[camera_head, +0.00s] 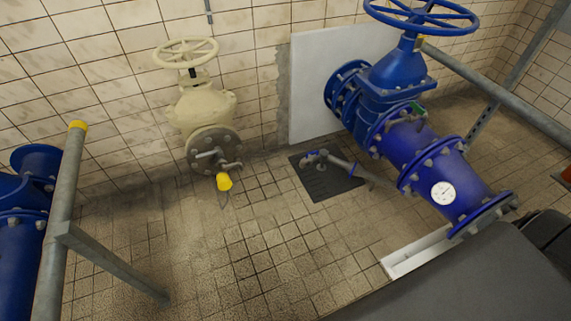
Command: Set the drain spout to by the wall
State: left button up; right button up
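A small metal spout-like fitting (340,162) with blue at its left end reaches out low from beside the big blue pipe (425,160). Its left end is over a dark square floor plate (326,182), with the tiled wall behind. A short outlet with a yellow end (223,181) points down toward the floor from the flange of the cream valve (203,110). I cannot tell for certain which of these is the drain spout. Neither of my grippers is in view.
A blue handwheel (425,15) tops the big blue valve, before a white wall panel (318,75). Grey rails with a yellow cap (77,125) stand at left, beside more blue pipe (18,230). A white channel (418,252) lies at right. The middle floor is clear.

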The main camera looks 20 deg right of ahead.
aim_at(323, 155)
jog(key=u, duration=0.3)
jog(key=k, duration=0.65)
jog(key=z, duration=0.5)
jog(key=i, duration=0.6)
jog(key=z, duration=0.7)
jog(key=i, duration=0.85)
jog(key=u, duration=0.3)
